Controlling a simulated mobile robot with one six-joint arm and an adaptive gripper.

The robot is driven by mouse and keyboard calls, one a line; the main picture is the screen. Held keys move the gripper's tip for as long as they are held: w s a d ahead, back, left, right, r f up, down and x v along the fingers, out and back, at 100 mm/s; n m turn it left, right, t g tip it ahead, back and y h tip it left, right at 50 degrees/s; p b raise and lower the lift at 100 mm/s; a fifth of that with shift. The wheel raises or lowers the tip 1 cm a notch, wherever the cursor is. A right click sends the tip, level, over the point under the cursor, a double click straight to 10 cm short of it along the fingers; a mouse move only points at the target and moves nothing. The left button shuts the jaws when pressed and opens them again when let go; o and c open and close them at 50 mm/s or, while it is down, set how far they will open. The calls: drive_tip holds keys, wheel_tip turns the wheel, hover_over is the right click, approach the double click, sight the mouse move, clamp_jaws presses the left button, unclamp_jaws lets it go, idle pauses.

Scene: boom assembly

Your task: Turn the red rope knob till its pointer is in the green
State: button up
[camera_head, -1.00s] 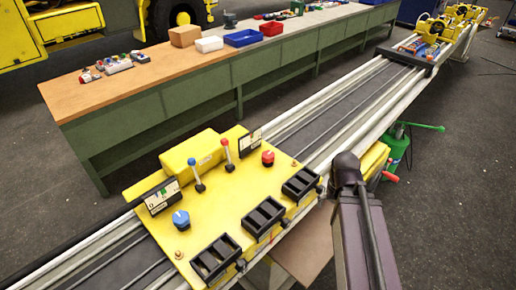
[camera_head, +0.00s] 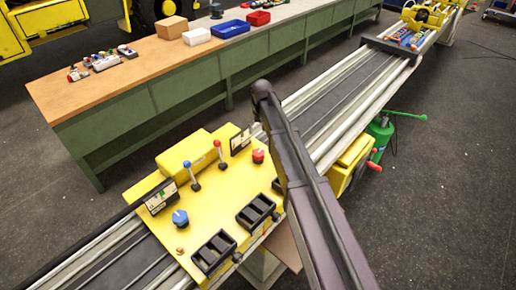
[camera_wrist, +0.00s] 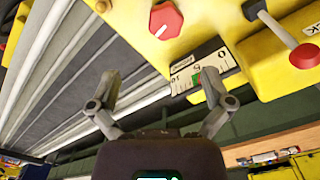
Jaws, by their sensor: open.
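The red knob (camera_head: 258,156) stands on the yellow control panel (camera_head: 215,205), near its far right corner. In the wrist view the red knob (camera_wrist: 165,19) is at the top, a six-sided cap on the yellow surface. A white scale plate (camera_wrist: 206,70) with a small green patch is below and right of it. I cannot make out where the pointer stands. My gripper (camera_wrist: 158,76) is open and empty, its fingers spread below the knob in the picture and apart from it. The gripper is not visible in the head view; only my arm shows there.
A red-tipped lever (camera_head: 218,147) and a blue-tipped lever (camera_head: 190,168) stand on the panel, left of the red knob. A blue knob (camera_head: 180,217) is near the panel's left side. Black slotted blocks (camera_head: 213,252) line the near edge. The workbench (camera_head: 160,75) runs behind.

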sight(258, 152)
drive_tip(key=shift+w+a+r, duration=0.15)
drive_tip(key=shift+w+a, duration=0.2)
drive_tip(key=shift+a, duration=0.25)
drive_tip(key=shift+f, duration=0.2)
wheel_tip(258, 152, down, 13)
drive_tip(key=b, duration=1.4)
drive_tip(key=shift+f, duration=0.2)
drive_tip(key=shift+c, duration=0.2)
drive_tip(key=c, duration=0.9)
